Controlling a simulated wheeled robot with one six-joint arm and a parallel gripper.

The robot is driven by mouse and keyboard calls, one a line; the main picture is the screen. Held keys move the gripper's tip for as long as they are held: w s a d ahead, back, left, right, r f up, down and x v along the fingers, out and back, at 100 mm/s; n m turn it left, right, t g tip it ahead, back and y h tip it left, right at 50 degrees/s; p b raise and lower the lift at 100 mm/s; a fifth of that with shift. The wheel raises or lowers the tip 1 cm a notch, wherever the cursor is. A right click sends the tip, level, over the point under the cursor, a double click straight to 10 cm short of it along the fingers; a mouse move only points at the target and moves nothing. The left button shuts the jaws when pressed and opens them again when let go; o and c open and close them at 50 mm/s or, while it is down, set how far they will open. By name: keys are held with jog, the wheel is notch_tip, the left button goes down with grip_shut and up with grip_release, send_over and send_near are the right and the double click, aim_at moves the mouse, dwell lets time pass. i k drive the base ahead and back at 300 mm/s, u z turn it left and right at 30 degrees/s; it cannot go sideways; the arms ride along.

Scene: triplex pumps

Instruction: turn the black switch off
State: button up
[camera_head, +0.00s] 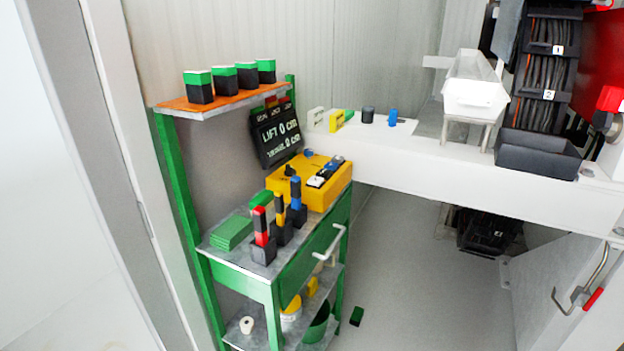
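A yellow box (314,196) sits on top of the green cart, near the middle of the view. On its top face is a small black knob (290,170) toward the back left. On its right part is a dark strip (321,180) with small white and blue pieces. I cannot tell for sure which black part is the black switch, or its position, as these parts are very small here. My gripper is not in view.
The green cart (306,252) also bears red, yellow and blue upright levers (262,226) in front of the box, and green plates (231,232). A dark display (275,133) stands behind. An orange-topped shelf (221,102) overhangs the back left. Open floor (430,290) lies right of the cart.

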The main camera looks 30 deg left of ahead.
aim_at(290, 170)
jog(key=k, duration=0.65)
jog(key=u, duration=0.5)
jog(key=i, duration=0.75)
jog(key=u, duration=0.65)
jog(key=i, duration=1.05)
jog(key=z, duration=0.05)
